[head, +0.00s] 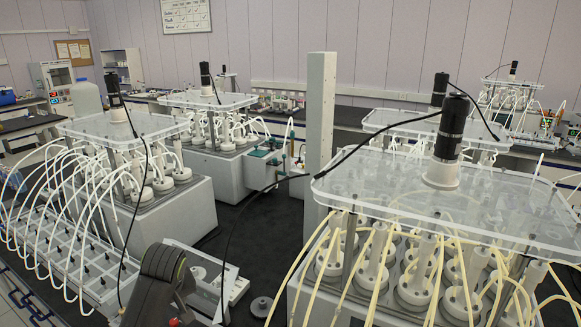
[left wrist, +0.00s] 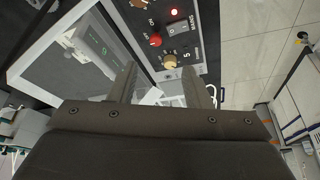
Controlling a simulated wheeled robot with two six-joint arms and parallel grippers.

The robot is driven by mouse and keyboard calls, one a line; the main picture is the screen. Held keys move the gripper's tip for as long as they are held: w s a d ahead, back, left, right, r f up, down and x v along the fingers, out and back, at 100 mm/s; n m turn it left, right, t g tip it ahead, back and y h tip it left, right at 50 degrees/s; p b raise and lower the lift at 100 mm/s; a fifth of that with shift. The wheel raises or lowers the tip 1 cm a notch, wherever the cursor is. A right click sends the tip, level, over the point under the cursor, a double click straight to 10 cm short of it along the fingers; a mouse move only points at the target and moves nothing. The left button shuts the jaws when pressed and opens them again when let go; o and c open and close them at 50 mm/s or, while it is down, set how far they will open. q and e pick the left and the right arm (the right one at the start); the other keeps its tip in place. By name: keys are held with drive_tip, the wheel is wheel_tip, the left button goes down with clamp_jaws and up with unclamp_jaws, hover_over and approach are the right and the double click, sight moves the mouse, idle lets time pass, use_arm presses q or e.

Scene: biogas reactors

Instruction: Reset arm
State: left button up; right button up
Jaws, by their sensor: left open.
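My left arm (head: 160,283) comes in at the bottom of the head view, dark and partly cut off by the lower edge. Its fingertips cannot be made out there. In the left wrist view my left gripper (left wrist: 164,86) shows two dark fingers standing apart, with nothing held between them. Beyond the fingers is a black control panel (left wrist: 196,51) with a red light, knobs and a rocker switch. I cannot tell how far the fingers are from it. My right gripper is not in view.
A reactor with a clear top plate (head: 480,200) and black motor (head: 453,127) stands close at right. Another reactor (head: 125,127) and a white tube rack (head: 70,247) stand at left. A tall grey post (head: 320,125) rises mid-view. Loose tubes and cables hang around them.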

use_arm(q)
drive_tip(key=s+f+m+h, duration=0.1)
drive_tip(key=s+f+m, duration=0.1)
drive_tip(key=s+f, duration=0.45)
drive_tip(key=s+f+m, duration=0.2)
drive_tip(key=s+f, duration=0.2)
drive_tip(key=s, duration=0.5)
drive_tip(key=s+d+m, duration=0.2)
drive_tip(key=s+m, duration=0.2)
drive_tip(key=s, duration=1.4)
wheel_tip(320, 180, down, 31)
drive_tip(key=a+b, duration=0.2)
drive_tip(key=b, duration=0.4)
drive_tip(key=s+d+f+g+b, duration=0.1)
drive_tip(key=s+f+b, duration=0.1)
drive_tip(key=s+f, duration=0.5)
drive_tip(key=s+f+g+h+b, duration=0.1)
drive_tip(key=s+f+b, duration=0.2)
drive_tip(key=s+f, duration=0.4)
wheel_tip(320, 180, down, 6)
drive_tip(key=shift+s+d+f, duration=0.2)
drive_tip(key=shift+s+d, duration=0.05)
drive_tip(key=shift+d, duration=0.1)
drive_tip(key=shift+c, duration=0.4)
